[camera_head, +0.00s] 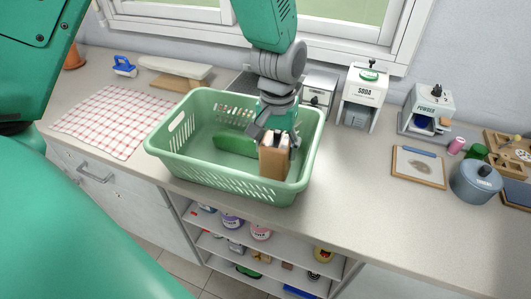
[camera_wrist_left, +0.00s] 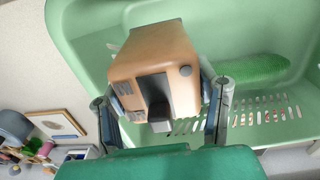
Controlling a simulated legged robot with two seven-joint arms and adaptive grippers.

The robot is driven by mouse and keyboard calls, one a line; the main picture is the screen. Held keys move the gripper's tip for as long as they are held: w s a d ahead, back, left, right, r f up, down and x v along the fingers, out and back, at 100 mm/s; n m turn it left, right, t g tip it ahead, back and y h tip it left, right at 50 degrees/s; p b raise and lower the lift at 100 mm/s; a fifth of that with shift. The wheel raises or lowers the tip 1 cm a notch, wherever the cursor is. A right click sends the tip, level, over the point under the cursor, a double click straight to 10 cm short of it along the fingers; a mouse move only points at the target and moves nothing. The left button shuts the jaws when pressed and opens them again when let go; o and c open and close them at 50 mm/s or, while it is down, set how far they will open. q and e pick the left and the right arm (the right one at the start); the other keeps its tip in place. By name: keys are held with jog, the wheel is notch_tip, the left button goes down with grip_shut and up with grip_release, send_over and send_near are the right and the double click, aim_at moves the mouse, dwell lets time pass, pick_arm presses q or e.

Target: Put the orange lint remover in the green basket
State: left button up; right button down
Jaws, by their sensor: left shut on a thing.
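The orange lint remover (camera_wrist_left: 152,62) is a boxy orange-brown block with a dark slot, held between the two fingers of my left gripper (camera_wrist_left: 162,118). In the head view the lint remover (camera_head: 273,163) is upright inside the outline of the green basket (camera_head: 232,183), near its right front side. My left gripper (camera_head: 275,135) reaches down into the basket from above and is shut on it. I cannot tell whether it touches the basket floor. The basket's wall also shows in the left wrist view (camera_wrist_left: 85,40). My right gripper is not in view.
A green brush-like thing (camera_head: 236,144) lies inside the basket; its bristles show in the left wrist view (camera_wrist_left: 252,69). A checked cloth (camera_head: 112,118) lies left of the basket.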

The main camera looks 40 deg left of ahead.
aim_at(275, 132)
pick_arm(q)
jog(key=shift+d+f, duration=0.15)
jog(key=shift+f, duration=0.8)
jog(key=f, duration=0.1)
jog(key=a+f, duration=0.1)
jog(key=f, duration=0.1)
jog(key=shift+s+f, duration=0.15)
jog(key=shift+f, duration=0.1)
jog(key=shift+a+f, duration=0.3)
jog(key=shift+f, duration=0.1)
jog(key=o, duration=1.4)
jog(key=shift+d, duration=0.15)
jog(key=shift+o, duration=0.5)
jog(key=shift+d+r, duration=0.15)
jog(key=shift+d, duration=0.35)
jog(key=r, duration=0.3)
jog(key=a+r, duration=0.1)
jog(key=r, duration=0.2)
jog(key=shift+w+a, duration=0.1)
jog(key=shift+w, duration=0.1)
jog(key=r, duration=0.5)
jog(key=shift+s+d+r, duration=0.1)
jog(key=shift+d+r, duration=0.1)
jog(key=shift+d, duration=0.15)
jog(key=shift+d+r, duration=0.1)
jog(key=shift+r, duration=0.25)
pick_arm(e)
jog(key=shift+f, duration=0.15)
